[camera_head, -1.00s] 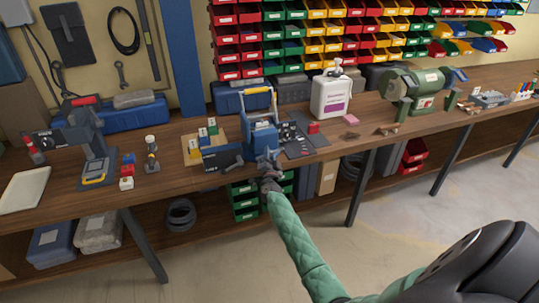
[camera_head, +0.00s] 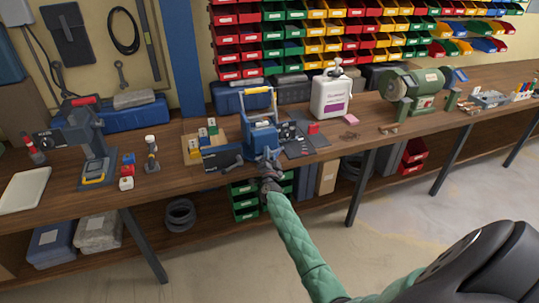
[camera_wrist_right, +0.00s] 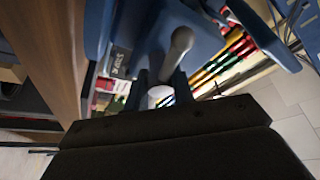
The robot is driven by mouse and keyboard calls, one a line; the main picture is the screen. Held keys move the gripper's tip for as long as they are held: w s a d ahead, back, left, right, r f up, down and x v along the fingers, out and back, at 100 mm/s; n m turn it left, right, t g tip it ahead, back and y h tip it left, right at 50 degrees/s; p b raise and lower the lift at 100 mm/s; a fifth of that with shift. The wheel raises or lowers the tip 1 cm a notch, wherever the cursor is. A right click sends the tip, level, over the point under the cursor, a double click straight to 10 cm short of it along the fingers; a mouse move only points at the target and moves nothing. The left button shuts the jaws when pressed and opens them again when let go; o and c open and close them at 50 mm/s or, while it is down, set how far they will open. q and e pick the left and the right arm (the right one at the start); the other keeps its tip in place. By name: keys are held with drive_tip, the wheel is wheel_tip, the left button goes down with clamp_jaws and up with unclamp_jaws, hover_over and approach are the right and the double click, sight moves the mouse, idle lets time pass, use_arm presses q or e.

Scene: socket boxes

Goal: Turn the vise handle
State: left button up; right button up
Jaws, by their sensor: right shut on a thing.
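The blue vise (camera_head: 262,138) stands at the front edge of the wooden workbench, in the middle of the head view. Its grey handle (camera_wrist_right: 180,42) shows in the wrist view as a rounded bar end running down between the fingers. My right gripper (camera_head: 269,164) is at the vise's front, just over the bench edge; its two dark fingers (camera_wrist_right: 160,88) are shut on the handle. The fingers hide part of the handle, and the handle is too small to make out clearly in the head view. My left gripper is not in view.
A white pump bottle (camera_head: 331,96) and a green bench grinder (camera_head: 414,90) stand right of the vise. A wooden block with coloured pieces (camera_head: 205,140) and a drill press (camera_head: 90,145) stand to its left. Green bins (camera_head: 245,204) sit below the bench. Floor in front is clear.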

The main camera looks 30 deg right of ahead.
drive_tip(key=o, duration=1)
drive_tip(key=shift+s+a+f, duration=0.15)
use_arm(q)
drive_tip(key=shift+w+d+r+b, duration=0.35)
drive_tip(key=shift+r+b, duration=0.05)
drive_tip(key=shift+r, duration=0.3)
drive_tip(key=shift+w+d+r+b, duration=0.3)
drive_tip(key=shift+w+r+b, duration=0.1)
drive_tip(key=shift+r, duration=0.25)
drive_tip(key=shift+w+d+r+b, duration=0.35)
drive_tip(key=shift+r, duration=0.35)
use_arm(e)
drive_tip(key=v, duration=0.7)
drive_tip(key=shift+s, duration=0.2)
drive_tip(key=shift+a, duration=0.1)
